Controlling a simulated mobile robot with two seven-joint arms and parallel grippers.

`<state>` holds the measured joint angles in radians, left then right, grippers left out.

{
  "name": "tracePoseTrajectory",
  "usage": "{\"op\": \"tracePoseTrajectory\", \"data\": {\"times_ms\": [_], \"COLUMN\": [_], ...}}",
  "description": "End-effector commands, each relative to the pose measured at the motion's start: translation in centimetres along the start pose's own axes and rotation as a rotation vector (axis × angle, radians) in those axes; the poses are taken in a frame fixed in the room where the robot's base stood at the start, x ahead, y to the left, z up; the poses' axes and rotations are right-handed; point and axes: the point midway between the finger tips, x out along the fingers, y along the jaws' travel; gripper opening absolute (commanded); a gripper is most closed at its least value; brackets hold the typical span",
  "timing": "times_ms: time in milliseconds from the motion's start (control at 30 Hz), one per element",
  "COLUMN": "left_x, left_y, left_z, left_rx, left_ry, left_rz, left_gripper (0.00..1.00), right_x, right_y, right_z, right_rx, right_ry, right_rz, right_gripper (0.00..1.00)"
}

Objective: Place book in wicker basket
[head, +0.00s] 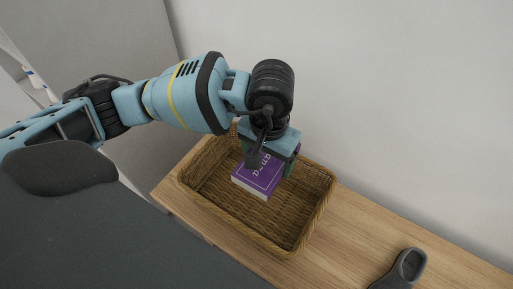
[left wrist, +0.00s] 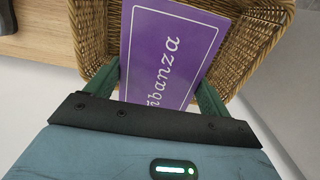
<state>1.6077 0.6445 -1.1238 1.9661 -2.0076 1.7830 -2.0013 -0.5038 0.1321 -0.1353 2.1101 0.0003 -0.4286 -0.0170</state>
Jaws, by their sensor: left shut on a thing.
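A purple book (head: 258,177) with white lettering is inside the wicker basket (head: 309,222) in the head view, within its walls. My left gripper (head: 267,163) is above the basket and shut on the book, with its green fingers on either side. In the left wrist view, the book (left wrist: 165,50) lies between the two fingers (left wrist: 155,92), its cover facing the camera. The basket rim (left wrist: 284,20) curves around it there. I cannot tell whether the book's underside touches the basket floor. My right gripper is not in view.
The basket stands on a wooden bench top (head: 345,232) against a pale wall (head: 400,110). A grey shoe-like object (head: 403,268) lies on the bench at the lower right. Bare wood separates it from the basket.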

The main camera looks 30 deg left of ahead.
Motion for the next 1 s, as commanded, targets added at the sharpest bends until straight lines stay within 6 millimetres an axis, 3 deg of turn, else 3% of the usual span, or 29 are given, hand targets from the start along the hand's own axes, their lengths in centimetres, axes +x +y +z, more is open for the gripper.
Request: {"op": "tracePoseTrajectory", "data": {"times_ms": [33, 100, 233, 567, 833, 1000], "left_x": [2.2, 4.4, 7.3, 9.1, 13.6, 14.9], "left_y": [1.4, 2.9, 4.9, 5.8, 5.8, 5.7], "left_z": [0.2, 0.2, 0.5, 0.8, 0.9, 0.8], "left_rx": [0.006, 0.010, 0.012, 0.012, 0.011, 0.012], "left_ry": [-0.010, -0.010, -0.009, -0.006, -0.010, -0.006], "left_rz": [0.005, 0.004, 0.002, -0.002, -0.001, -0.001], "left_gripper": [0.52, 0.52, 0.52, 0.52, 0.52, 0.52], "right_x": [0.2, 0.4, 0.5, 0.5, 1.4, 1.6], "right_y": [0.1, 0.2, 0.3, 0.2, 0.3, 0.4], "right_z": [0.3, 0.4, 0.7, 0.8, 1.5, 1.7], "right_rx": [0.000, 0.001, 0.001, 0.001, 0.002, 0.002], "right_ry": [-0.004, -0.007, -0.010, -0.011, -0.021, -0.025], "right_rz": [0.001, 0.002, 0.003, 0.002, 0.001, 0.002], "right_gripper": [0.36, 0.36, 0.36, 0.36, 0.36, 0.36]}}
